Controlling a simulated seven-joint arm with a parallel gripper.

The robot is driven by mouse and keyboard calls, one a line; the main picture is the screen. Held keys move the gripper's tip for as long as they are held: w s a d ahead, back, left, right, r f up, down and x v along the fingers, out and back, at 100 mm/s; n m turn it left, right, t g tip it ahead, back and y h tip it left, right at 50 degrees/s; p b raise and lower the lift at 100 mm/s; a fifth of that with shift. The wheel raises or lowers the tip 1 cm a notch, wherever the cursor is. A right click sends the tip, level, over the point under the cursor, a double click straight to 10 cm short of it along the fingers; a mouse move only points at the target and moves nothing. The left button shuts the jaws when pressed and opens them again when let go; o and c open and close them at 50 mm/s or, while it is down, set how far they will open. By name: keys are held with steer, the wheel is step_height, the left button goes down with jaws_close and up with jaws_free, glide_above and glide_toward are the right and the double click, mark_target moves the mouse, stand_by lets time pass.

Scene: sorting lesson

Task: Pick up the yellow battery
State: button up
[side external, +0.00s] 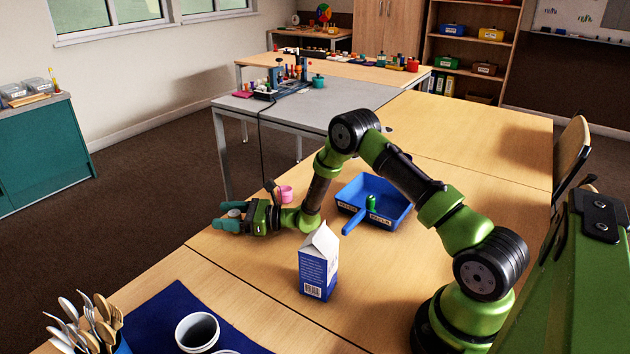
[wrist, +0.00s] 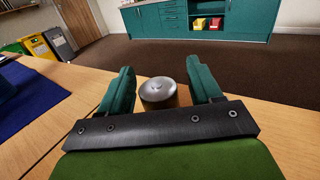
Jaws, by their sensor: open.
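My gripper (wrist: 160,90) is low over the near table, with its teal fingers apart. A short upright cylinder with a silver top (wrist: 158,90) stands between the fingers in the wrist view. What shows of its side is dark olive-yellow, so it looks like the yellow battery, though its lower part is hidden by my gripper. In the side view my gripper (side external: 233,219) is at the table's left edge, and only the cylinder's pale top (side external: 234,213) shows between the fingers. Contact with the fingers cannot be told.
A blue tray (side external: 352,188) holding a green cylinder (side external: 371,203) stands right of my gripper. A blue and white carton (side external: 318,265) stands in front. A cutlery holder (side external: 122,345) and white cup (side external: 197,330) are at the front left.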

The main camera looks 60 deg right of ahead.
steer(key=c, duration=1.1)
steer(key=shift+r, duration=0.1)
